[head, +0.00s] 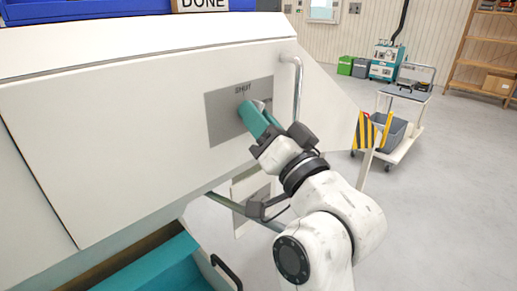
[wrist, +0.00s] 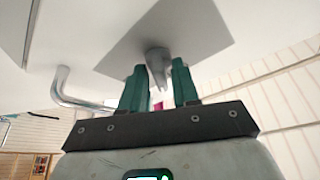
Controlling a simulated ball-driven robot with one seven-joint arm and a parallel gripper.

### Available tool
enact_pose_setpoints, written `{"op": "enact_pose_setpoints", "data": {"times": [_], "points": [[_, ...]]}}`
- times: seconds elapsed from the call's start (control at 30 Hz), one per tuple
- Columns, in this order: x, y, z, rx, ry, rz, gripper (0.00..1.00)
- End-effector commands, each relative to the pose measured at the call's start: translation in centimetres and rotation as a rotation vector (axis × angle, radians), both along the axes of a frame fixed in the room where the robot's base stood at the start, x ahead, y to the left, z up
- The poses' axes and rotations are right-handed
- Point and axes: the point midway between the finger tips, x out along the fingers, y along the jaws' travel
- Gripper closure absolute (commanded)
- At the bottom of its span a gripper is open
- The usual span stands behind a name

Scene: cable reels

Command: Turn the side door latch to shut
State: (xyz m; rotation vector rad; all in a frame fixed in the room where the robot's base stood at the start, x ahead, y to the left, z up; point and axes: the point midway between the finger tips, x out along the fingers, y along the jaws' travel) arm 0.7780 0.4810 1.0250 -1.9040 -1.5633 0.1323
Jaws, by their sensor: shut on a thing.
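The side door latch shows as a small grey knob (wrist: 157,57) on a grey plate (head: 222,118) in the white side panel (head: 110,140). The plate bears the word SHUT near its top and also shows in the wrist view (wrist: 205,35). My gripper (head: 254,116) reaches the plate from the lower right. In the wrist view its teal fingers (wrist: 158,84) stand on either side of the knob's tapered grip and are shut on it. In the head view the fingers hide most of the latch, so its exact angle is unclear.
A bent metal handle (head: 297,78) rises just right of the plate, close to my wrist. A yellow-black striped part (head: 365,132) and a cart (head: 402,115) stand further right. A teal open drawer (head: 150,268) lies below the panel.

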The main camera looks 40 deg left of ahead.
Motion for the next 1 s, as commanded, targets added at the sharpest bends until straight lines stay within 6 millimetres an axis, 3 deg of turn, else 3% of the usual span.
{"op": "enact_pose_setpoints", "data": {"times": [0.03, 0.5, 1.0], "points": [[0.16, -0.07, -1.19, -0.006, -0.043, -0.002, 1.0], [0.35, -0.05, -0.94, -0.035, -0.408, -0.001, 1.0], [0.42, 0.02, -0.39, -0.049, -0.577, 0.001, 1.0]]}}
